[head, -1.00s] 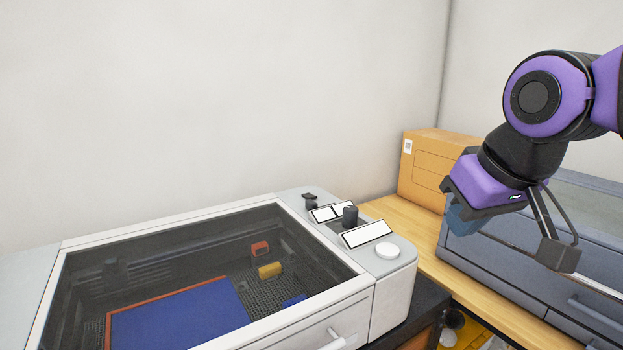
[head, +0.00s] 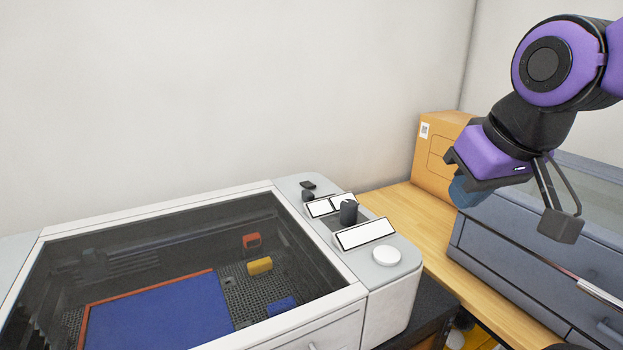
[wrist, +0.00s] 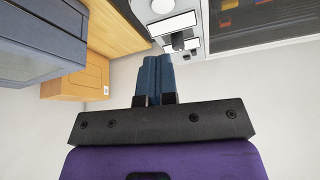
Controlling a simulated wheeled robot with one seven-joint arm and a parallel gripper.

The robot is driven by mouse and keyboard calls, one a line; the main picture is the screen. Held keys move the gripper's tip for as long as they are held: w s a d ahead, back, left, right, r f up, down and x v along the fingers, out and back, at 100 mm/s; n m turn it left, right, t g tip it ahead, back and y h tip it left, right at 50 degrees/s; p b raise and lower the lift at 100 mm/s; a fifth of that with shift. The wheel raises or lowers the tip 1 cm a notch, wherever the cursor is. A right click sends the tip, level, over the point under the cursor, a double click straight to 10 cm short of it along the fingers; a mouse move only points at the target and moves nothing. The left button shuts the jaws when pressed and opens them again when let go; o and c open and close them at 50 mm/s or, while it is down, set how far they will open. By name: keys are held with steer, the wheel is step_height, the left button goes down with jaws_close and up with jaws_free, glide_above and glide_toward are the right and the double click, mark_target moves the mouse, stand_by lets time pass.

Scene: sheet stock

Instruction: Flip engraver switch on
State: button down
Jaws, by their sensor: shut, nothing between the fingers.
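The engraver (head: 205,213) is a white machine with a dark see-through lid, at the lower left of the head view. Its control panel (head: 350,262) runs along its right side. The panel carries a black upright knob (head: 348,212), small black parts (head: 308,190) at the back, white label plates (head: 365,233) and a round white button (head: 387,256). I cannot tell for sure which part is the switch. My gripper (head: 464,192) is to the right of the panel and above it, touching nothing. Its blue fingers (wrist: 158,62) are together and empty in the wrist view.
Inside the engraver lie a blue sheet (head: 160,312), an orange block (head: 251,241) and a yellow block (head: 260,266). A cardboard box (head: 436,150) and a grey-blue drawer unit (head: 520,262) stand to the right on a wooden top (head: 395,205). The space above the engraver is clear.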

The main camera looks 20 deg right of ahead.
steer(key=w+r, duration=0.4)
steer(key=w, duration=0.7)
steer(key=n+g, duration=0.2)
glide_above(310, 185)
steer(key=s, duration=0.3)
step_height(310, 185, down, 10)
steer(key=shift+w+d+y, duration=0.15)
steer(key=shift+d+y, duration=0.1)
steer(key=shift+y, duration=0.05)
steer(key=shift+g, duration=0.3)
steer(key=x, duration=1.2)
steer(key=shift+s+d+f, duration=0.1)
steer(key=shift+s+f, duration=0.1)
steer(key=shift+s, duration=0.2)
steer(key=shift+f, duration=0.75)
steer(key=shift+s, duration=0.1)
